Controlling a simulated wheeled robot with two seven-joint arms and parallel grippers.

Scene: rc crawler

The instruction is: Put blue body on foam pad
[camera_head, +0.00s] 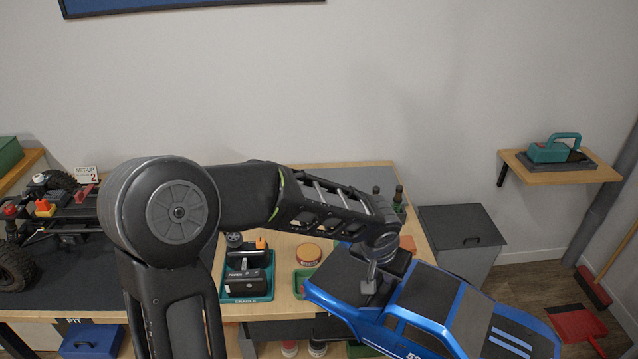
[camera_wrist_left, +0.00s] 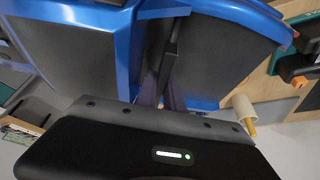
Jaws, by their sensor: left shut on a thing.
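The blue body (camera_head: 445,310) is a blue truck shell with black panels, at the lower right of the head view. My left gripper (camera_head: 371,286) is shut on it near its middle and holds it raised at the bench's right end, tilted in the picture. In the left wrist view, the blue body (camera_wrist_left: 215,60) fills the upper part, with the fingers (camera_wrist_left: 170,92) at its roof frame. I cannot clearly pick out a foam pad; the body and arm hide part of the bench. My right gripper is not in view.
The wooden bench (camera_head: 290,312) carries a dark mat (camera_head: 60,285), a crawler chassis (camera_head: 50,215), a teal cradle (camera_head: 247,293) and a round tin (camera_head: 308,254). A grey bin (camera_head: 465,235) stands right of the bench. A wall shelf (camera_head: 565,174) holds a teal tool (camera_head: 553,149).

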